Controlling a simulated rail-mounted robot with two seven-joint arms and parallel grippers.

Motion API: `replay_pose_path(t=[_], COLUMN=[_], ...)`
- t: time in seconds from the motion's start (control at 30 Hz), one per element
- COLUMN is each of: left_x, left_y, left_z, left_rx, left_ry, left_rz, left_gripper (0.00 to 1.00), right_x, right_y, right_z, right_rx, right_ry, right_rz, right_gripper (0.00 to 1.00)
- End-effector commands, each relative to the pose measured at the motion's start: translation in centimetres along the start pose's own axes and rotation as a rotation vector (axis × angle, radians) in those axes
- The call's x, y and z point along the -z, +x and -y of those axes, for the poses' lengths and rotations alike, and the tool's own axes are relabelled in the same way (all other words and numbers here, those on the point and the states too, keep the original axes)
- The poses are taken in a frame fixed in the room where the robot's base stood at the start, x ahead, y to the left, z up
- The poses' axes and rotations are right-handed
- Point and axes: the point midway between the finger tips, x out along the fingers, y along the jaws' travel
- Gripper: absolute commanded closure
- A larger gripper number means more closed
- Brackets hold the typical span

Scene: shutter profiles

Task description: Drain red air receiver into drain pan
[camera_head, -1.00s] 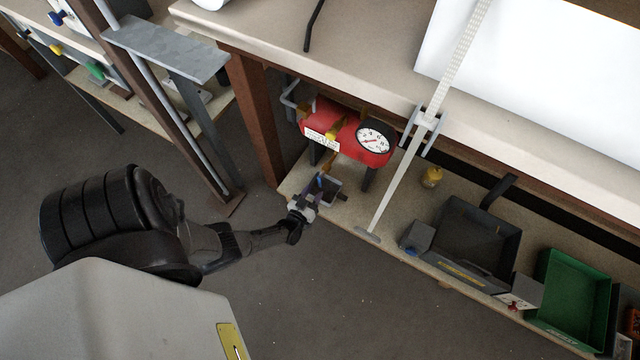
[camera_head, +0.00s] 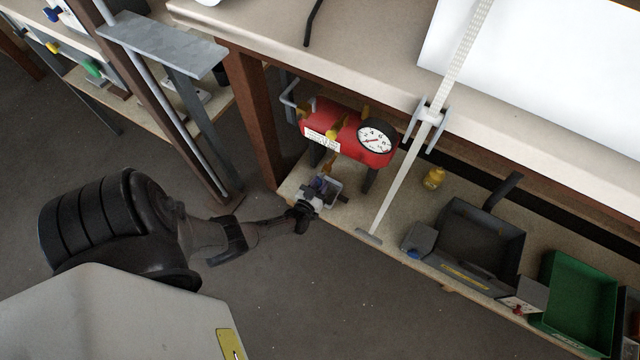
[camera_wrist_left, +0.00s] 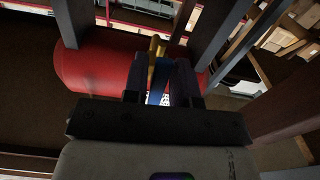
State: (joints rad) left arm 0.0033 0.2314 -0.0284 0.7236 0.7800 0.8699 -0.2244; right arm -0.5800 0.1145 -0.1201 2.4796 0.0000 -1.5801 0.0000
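The red air receiver (camera_head: 347,143) stands on the lower shelf under the bench, with a white-faced gauge, a white label and yellow fittings. Its red body fills the upper left in the left wrist view (camera_wrist_left: 95,72). Whether the fingers touch the handle is unclear. My right gripper is not in view.
A brown bench leg (camera_head: 256,120) stands left of the receiver and a pale slanted post (camera_head: 402,183) stands right. The floor in front is clear.

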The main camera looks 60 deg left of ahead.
Motion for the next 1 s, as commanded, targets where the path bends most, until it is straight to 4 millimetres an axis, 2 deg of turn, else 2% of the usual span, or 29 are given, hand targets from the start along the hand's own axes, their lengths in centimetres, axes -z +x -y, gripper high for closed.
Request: replay_pose_path(t=[0.03, 0.27, 0.67, 1.0], left_x=[0.0, 0.0, -0.1, 0.0], left_y=[0.0, 0.0, -0.1, -0.1], left_z=[0.0, 0.0, -0.2, -1.0], left_rx=[0.000, 0.000, 0.000, 0.001], left_ry=[0.000, 0.000, -0.063, -0.336], left_rz=[0.000, 0.000, 0.001, 0.001], left_gripper=[0.80, 1.00, 1.00, 1.00], right_x=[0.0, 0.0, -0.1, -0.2], right_y=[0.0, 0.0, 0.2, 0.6], right_z=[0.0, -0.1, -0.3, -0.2], right_rx=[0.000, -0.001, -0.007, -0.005], right_ry=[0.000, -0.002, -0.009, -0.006], right_rz=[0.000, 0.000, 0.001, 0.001], right_gripper=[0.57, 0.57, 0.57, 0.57])
